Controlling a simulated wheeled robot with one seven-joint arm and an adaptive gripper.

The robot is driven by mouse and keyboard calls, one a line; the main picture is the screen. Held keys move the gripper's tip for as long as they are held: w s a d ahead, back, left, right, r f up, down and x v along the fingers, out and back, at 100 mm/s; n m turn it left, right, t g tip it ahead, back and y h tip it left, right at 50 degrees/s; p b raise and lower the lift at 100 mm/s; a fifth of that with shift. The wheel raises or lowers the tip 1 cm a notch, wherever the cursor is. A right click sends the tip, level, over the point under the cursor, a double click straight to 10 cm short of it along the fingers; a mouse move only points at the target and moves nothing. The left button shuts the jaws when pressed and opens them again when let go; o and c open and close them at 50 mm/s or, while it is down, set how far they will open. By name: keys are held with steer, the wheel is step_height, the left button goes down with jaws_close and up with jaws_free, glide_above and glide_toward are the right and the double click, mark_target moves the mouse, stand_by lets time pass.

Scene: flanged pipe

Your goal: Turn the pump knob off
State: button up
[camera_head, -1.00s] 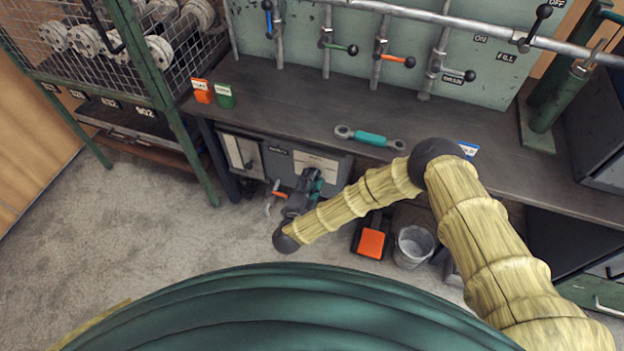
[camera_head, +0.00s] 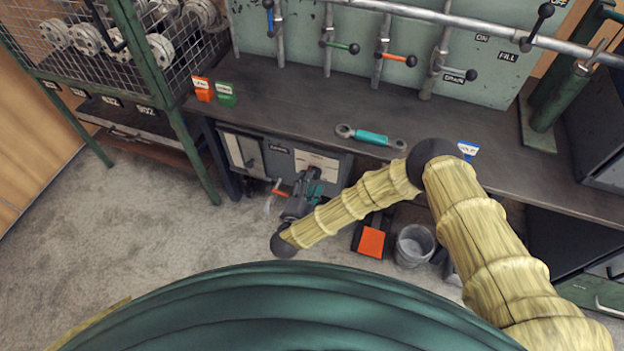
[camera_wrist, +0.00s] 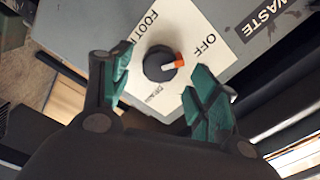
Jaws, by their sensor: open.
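The pump knob (camera_wrist: 158,64) is a round dark knob with an orange pointer, on a white label plate (camera_wrist: 183,22) with the words OFF and FOOT and a third, blurred word. In the wrist view the pointer is turned to the right, toward the side with OFF. My gripper (camera_wrist: 163,60) is open, with its teal fingers on either side of the knob; contact cannot be told. In the head view my gripper (camera_head: 316,180) is in front of the grey cabinet (camera_head: 341,170) under the bench, and the knob cannot be made out there.
The bench top (camera_head: 300,105) overhangs the cabinet, with a teal-handled wrench (camera_head: 371,137) on it. An orange pedal (camera_head: 371,242) and a metal bucket (camera_head: 413,245) stand on the floor right of my gripper. An orange-handled lever (camera_head: 279,193) is just left. A WASTE label (camera_wrist: 270,14) is beside the plate.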

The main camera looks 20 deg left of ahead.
steer(key=shift+s+a, duration=0.1)
steer(key=shift+s, duration=2.65)
